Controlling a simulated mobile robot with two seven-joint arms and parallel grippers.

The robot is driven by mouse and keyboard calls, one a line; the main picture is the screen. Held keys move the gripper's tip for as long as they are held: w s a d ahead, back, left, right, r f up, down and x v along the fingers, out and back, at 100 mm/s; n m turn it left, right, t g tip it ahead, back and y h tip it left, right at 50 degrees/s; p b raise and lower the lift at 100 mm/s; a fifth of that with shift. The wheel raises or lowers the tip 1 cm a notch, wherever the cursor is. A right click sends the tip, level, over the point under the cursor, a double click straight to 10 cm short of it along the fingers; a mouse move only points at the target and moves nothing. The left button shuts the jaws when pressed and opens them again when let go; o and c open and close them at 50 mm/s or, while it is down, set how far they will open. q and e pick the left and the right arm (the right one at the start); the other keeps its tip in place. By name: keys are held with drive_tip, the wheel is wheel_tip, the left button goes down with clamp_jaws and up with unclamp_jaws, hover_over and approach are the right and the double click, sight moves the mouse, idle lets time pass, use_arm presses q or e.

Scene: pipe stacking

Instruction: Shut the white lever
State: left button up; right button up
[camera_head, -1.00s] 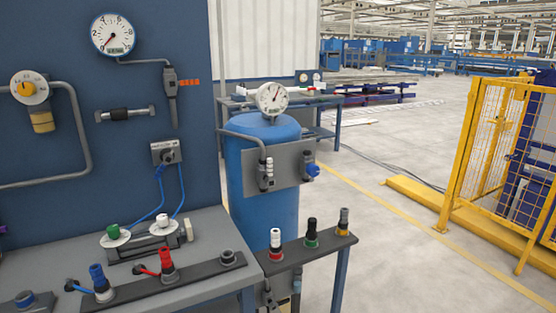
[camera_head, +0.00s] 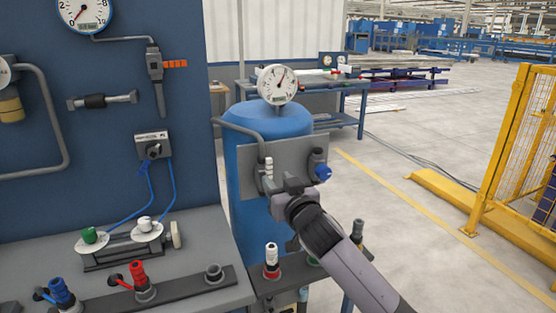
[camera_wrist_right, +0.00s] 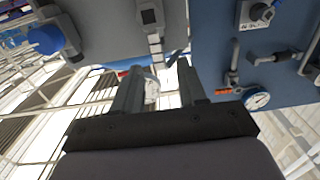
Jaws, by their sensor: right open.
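The white lever (camera_head: 268,167) is a small ribbed white handle on the left part of a grey plate (camera_head: 292,155), in front of a blue tank. It stands roughly upright. My right gripper (camera_head: 287,187) is just below and right of it in the head view, open, with nothing seen held. In the right wrist view the lever (camera_wrist_right: 155,40) shows beyond the two spread fingers (camera_wrist_right: 158,72), near their middle line. I cannot tell whether a finger touches it. My left gripper is not in view.
A blue knob (camera_head: 322,172) sits on the right of the same plate, close to my right gripper. A gauge (camera_head: 277,84) stands above the tank (camera_head: 240,190). A narrow shelf with connectors (camera_head: 271,262) lies below my arm. A grey bench (camera_head: 205,235) is at left.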

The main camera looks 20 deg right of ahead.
sight(270, 165)
drive_tip(key=shift+w+d+r, duration=0.1)
drive_tip(key=shift+w+r, duration=0.1)
drive_tip(key=shift+w, duration=1.1)
drive_tip(key=shift+w+a+r, duration=0.1)
drive_tip(key=shift+w+r, duration=0.1)
drive_tip(key=shift+w, duration=1.05)
drive_tip(key=shift+w+d+r, duration=0.1)
drive_tip(key=shift+w+r, duration=0.1)
drive_tip(key=shift+w, duration=1.1)
clamp_jaws()
